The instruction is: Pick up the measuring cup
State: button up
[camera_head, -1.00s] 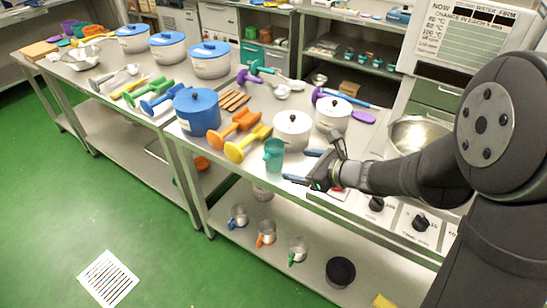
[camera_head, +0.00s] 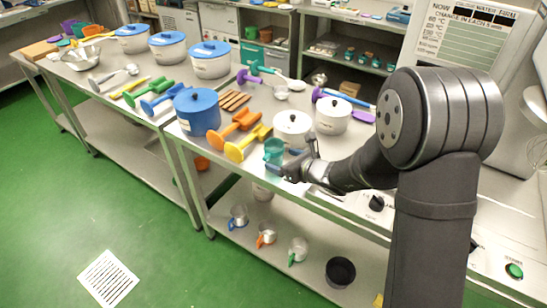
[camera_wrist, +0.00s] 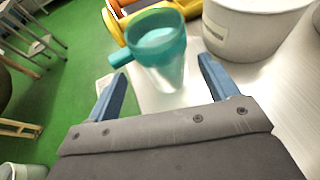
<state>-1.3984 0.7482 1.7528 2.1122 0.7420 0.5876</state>
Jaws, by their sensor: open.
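The measuring cup (camera_head: 273,150) is teal and translucent. It stands upright on the steel table near its front edge. In the wrist view the measuring cup (camera_wrist: 160,55) is just beyond my fingertips and lies between their lines, with its handle pointing left. My gripper (camera_head: 284,166) is at the cup's near right side in the head view. In the wrist view my gripper (camera_wrist: 160,78) has its two blue fingers wide apart with nothing between them. I cannot tell from the head view whether a finger touches the cup.
A white pot (camera_head: 293,128) stands close behind the cup, at the right in the wrist view. A yellow tool (camera_head: 248,144) and an orange tool (camera_head: 233,126) lie to the left. A blue pot (camera_head: 197,111) stands farther left.

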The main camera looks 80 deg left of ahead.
aim_at(280, 158)
jog(key=shift+w+x, duration=0.2)
jog(key=shift+x, duration=2.5)
jog(key=c, duration=1.2)
